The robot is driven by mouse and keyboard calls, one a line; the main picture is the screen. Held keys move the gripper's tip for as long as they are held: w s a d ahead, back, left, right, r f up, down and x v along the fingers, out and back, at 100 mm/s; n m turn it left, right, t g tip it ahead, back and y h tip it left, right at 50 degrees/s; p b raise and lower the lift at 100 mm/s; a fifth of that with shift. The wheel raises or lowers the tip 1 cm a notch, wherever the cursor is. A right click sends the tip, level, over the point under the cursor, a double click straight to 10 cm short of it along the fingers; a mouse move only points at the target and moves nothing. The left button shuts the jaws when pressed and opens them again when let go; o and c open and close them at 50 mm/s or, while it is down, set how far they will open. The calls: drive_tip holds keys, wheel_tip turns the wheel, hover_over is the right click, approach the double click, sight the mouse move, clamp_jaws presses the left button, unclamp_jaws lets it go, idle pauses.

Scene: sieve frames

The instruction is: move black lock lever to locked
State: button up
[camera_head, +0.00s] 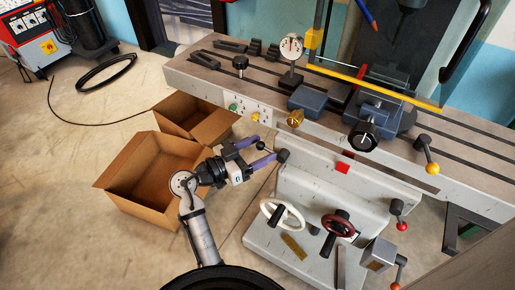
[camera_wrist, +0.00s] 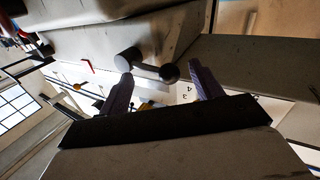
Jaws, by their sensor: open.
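The black lock lever (camera_head: 283,156) juts from the front of the grey milling machine, just below the table edge. In the wrist view the lever (camera_wrist: 169,72) shows as a short bar with a dark round knob and a thicker grey end. My gripper (camera_head: 267,148) has purple fingers and points at the lever from the left. In the wrist view my gripper (camera_wrist: 160,76) is open, with the lever lying across the gap between the fingertips. I cannot tell whether either finger touches it. My gripper hides part of the lever's mount in the head view.
Two open cardboard boxes (camera_head: 114,180) stand on the floor at left, close to my arm. The machine table (camera_head: 220,82) overhangs above. A white handwheel (camera_head: 268,209), a dark red handwheel (camera_head: 338,225) and a red-knobbed lever (camera_head: 402,226) sit lower right. A yellow-knobbed lever (camera_head: 432,168) is farther right.

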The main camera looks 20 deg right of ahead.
drive_tip(key=c, duration=1.4)
drive_tip(key=shift+f, duration=0.15)
drive_tip(key=f+n+b, duration=0.1)
drive_tip(key=n+b, duration=0.1)
drive_tip(key=f+n+t+h+b, duration=0.1)
drive_tip(key=n+b, duration=0.1)
drive_tip(key=f+n+h+b, duration=0.1)
drive_tip(key=n+b, duration=0.1)
drive_tip(key=shift+s+d+f, duration=0.15)
drive_tip(key=shift+s+f, duration=0.05)
drive_tip(key=shift+f, duration=0.1)
drive_tip(key=n+t+b, duration=0.1)
drive_tip(key=f+n+t+h, duration=0.1)
drive_tip(key=n, duration=0.1)
drive_tip(key=s+n+t+b, duration=0.1)
drive_tip(key=n, duration=0.1)
drive_tip(key=shift+d+f+b, duration=0.3)
drive_tip(key=shift+d, duration=0.1)
clamp_jaws()
drive_tip(key=shift+s+d+f+n+t+b, duration=0.15)
drive_tip(key=shift+n+t+b, duration=0.15)
drive_tip(key=shift+n+t, duration=0.45)
drive_tip(key=shift+s+d+f+n+t+b, duration=0.15)
drive_tip(key=shift+n+t+b, duration=0.15)
drive_tip(key=shift+n, duration=0.85)
drive_tip(key=shift+r, duration=0.15)
drive_tip(key=o, duration=1.4)
unclamp_jaws()
drive_tip(key=shift+d, duration=0.1)
